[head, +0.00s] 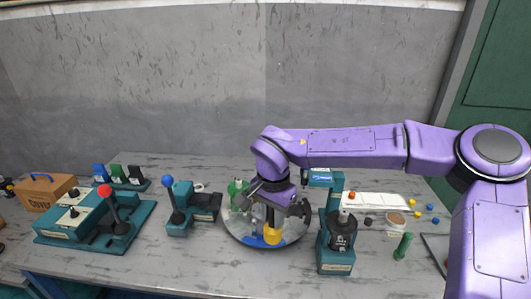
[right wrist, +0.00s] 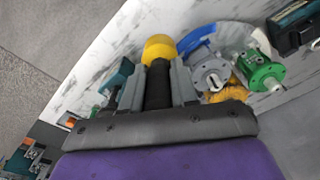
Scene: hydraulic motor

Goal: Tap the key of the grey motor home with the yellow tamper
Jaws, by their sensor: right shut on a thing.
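My right gripper (head: 271,210) is shut on the black handle of the yellow tamper (head: 272,236), which points down over the round tray (head: 290,237). In the right wrist view the gripper (right wrist: 158,88) has the handle between its fingers, and the yellow tamper head (right wrist: 160,48) sticks out past the fingertips. The grey motor (right wrist: 210,72) shows beside the tamper, apart from it in that picture, with its shaft end facing the camera. Its key is too small to make out. In the head view the gripper mostly hides the grey motor. My left gripper is not in view.
A green motor (head: 237,188) shares the tray, with yellow and blue parts. A teal press with a black cylinder (head: 341,232) stands close on the right. A blue-knobbed lever fixture (head: 177,205) stands left. A green peg (head: 402,246) stands further right.

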